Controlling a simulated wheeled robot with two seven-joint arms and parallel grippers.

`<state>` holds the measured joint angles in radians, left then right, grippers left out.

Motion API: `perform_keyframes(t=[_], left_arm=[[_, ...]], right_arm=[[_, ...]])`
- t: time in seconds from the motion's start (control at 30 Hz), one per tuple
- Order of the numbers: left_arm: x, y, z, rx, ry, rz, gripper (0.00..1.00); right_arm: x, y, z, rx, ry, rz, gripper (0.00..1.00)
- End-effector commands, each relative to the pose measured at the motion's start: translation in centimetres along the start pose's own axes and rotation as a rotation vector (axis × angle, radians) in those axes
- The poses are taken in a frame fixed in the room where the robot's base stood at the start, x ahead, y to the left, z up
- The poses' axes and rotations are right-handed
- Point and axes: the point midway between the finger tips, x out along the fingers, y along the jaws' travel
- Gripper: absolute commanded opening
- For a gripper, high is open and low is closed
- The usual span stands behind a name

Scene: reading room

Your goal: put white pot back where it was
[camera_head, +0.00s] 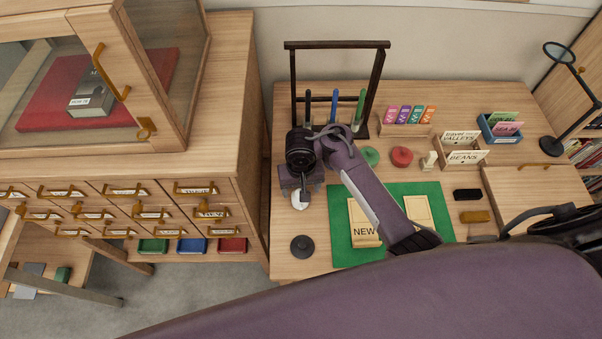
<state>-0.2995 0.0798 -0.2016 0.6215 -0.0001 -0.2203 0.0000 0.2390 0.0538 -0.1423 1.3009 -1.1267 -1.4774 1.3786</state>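A small white round thing (299,202), which looks like the white pot, is at the left side of the desk (290,224). My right gripper (303,193) points down right over it, and a dark finger covers part of it. I cannot tell whether the fingers are closed on the pot or only around it, or whether it touches the desk. A green pot (370,156) and a red pot (401,157) stand near the middle of the desk. A dark round piece (302,246) lies near the front left. My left gripper is not in view.
A green mat (341,217) carries a "NEW" card (365,232) and is partly under my forearm. A dark frame (337,45) with pens stands behind. Card holders (462,158), a blue box (498,131) and a magnifier (559,52) are at right. A cabinet (230,100) borders the left.

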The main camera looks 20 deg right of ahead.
Motion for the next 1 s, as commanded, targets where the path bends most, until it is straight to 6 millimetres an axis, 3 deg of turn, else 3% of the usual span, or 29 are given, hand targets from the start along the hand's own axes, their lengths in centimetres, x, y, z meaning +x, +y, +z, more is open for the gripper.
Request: perform_keyframes(t=[0.03, 0.1, 0.33, 1.0], left_arm=[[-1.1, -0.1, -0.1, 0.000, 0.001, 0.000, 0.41], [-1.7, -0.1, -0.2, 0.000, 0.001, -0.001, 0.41], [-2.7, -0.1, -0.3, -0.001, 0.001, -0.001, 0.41], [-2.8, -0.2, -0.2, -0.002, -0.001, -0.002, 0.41]], right_arm=[[-1.8, -0.3, 0.1, 0.000, 0.000, -0.007, 0.68], [-3.2, -0.2, 0.1, 0.002, 0.000, -0.005, 0.68], [-6.2, -0.2, 0.0, 0.000, 0.000, -0.003, 0.68], [-6.8, 0.0, 0.0, -0.001, -0.001, 0.000, 0.68]])
